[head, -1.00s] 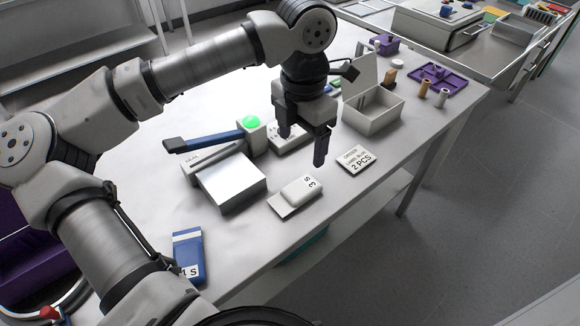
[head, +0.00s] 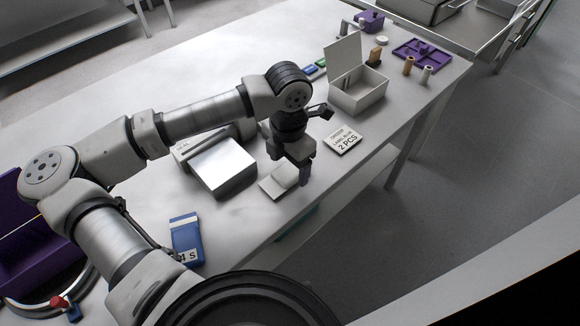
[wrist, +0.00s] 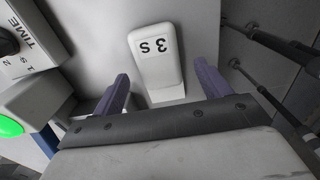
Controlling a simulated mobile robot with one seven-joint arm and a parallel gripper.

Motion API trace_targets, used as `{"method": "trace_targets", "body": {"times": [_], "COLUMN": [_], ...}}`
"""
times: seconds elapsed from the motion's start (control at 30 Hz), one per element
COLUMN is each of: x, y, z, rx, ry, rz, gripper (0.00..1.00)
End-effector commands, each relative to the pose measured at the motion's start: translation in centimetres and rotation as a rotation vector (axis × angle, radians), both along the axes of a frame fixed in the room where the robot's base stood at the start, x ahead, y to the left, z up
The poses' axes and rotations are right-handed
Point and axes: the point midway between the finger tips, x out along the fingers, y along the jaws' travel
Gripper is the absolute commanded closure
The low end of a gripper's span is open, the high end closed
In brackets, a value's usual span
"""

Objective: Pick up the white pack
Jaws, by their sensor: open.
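The white pack (wrist: 157,58), marked "3 S", lies on the table near its front edge. In the head view the pack (head: 285,177) is partly hidden by my gripper (head: 291,172), which is above it. A flat pale part shows at one end of the pack. In the wrist view my gripper (wrist: 162,78) is open, its two purple fingers on either side of the pack's near end. The pack looks loose between them, with a gap on each side. I cannot tell the exact height of the fingertips above the table.
A silver-topped device (head: 222,165) stands left of the pack. A label card (head: 343,139) marked "2 PCS" lies to the right. A blue pack (head: 186,238) lies at the front left. An open grey box (head: 358,97) and a purple tray (head: 422,54) stand farther back.

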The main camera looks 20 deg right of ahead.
Motion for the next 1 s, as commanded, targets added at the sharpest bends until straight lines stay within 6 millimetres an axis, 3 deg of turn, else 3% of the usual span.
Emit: {"method": "trace_targets", "body": {"times": [0.17, 0.4, 0.77, 1.0], "x": [0.0, 0.1, 0.1, 0.1], "y": [0.0, 0.0, 0.0, 0.0], "z": [-1.7, -1.9, -1.9, -1.9], "rx": [-0.002, -0.002, -0.002, -0.002], "ry": [0.0, -0.002, -0.002, -0.002], "rz": [0.002, 0.002, 0.001, 0.001], "gripper": [0.24, 0.24, 0.71, 0.73]}}
